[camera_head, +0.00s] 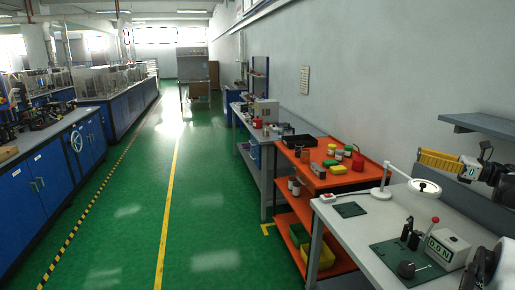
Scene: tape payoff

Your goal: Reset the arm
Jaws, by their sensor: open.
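I cannot make out my gripper with its fingers in this view. A white and dark rounded part cut off at the lower right corner may belong to my arm, but I cannot tell. The grey workbench (355,236) is at the right. On it lie a green mat (388,254) and a white box (446,249) marked with dark characters. A small black device with a red knob (435,220) stands beside the box. A yellow ribbed part (440,161) with white and black pieces shows above the bench's back right, under the shelf; its mounting is unclear.
A white lamp (424,187) arches over the bench. A grey shelf (482,125) hangs on the wall above. An orange rack (314,183) with bins and small parts stands beyond. Blue cabinets (40,195) line the left. The green aisle (205,215) between is clear.

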